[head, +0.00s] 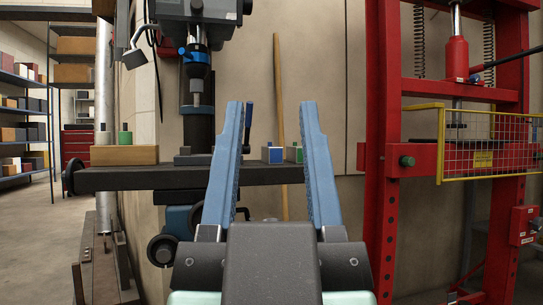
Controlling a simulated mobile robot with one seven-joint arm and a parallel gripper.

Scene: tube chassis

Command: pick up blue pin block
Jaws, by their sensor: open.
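The blue pin block (272,155) is a small pale block with a blue face and a small blue pin on top. It stands upright on the right part of the dark drill press table (200,178). My gripper (272,106) points forward with its two blue fingers spread wide. The block appears in the gap between the fingers, but it is farther away and nothing touches it. My gripper is empty. A similar green block (297,154) stands just right of the blue one, partly hidden by my right finger.
The drill press head and chuck (196,75) hang above the table. A red press frame (390,150) with a yellow mesh guard (487,145) stands at right.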

